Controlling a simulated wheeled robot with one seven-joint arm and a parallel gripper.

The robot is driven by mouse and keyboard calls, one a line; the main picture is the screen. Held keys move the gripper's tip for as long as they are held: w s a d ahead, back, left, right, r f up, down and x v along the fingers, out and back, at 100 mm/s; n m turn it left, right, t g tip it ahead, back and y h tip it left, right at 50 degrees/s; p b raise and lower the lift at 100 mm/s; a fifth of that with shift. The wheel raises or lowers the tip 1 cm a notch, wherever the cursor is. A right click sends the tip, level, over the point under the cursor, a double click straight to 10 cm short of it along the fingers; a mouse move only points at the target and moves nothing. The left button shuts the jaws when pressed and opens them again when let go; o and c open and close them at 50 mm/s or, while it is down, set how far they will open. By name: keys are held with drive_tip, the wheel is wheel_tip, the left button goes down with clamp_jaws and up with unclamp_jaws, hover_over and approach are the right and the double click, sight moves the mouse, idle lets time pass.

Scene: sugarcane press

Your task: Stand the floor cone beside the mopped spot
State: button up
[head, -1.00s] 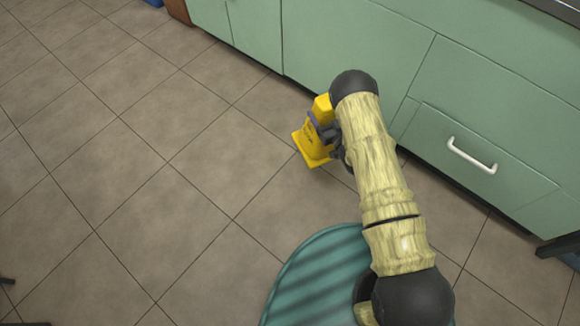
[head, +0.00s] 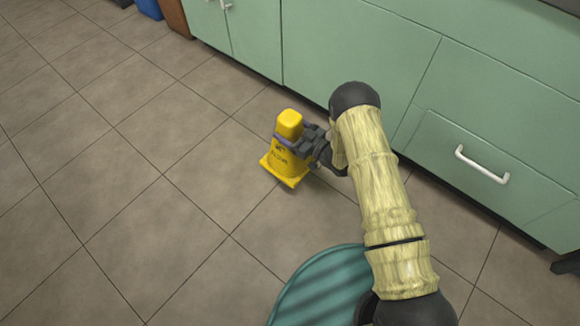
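The yellow floor cone (head: 287,163) is upright in the head view, with a square base and dark lettering on its side. My gripper (head: 288,143) reaches it from the right, and its dark fingers are around the upper part, below the rounded yellow top. The fingers look closed on the cone. I cannot tell whether the base touches the tiles or hangs just above them. I see no clearly distinct mopped spot on the floor.
Green cabinets (head: 340,50) with a white-handled drawer (head: 482,166) line the right and back. A blue container (head: 149,8) and a brown box (head: 174,17) stand at the top. The tiled floor (head: 120,180) to the left is clear.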

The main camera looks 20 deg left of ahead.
sight(281, 162)
wheel_tip(281, 162, down, 6)
drive_tip(key=b, duration=0.3)
drive_tip(key=shift+r, duration=0.1)
wheel_tip(281, 162, down, 4)
drive_tip(key=b, duration=0.3)
drive_tip(key=shift+r, duration=0.1)
drive_tip(key=o, duration=1.7)
drive_tip(key=shift+d, duration=0.1)
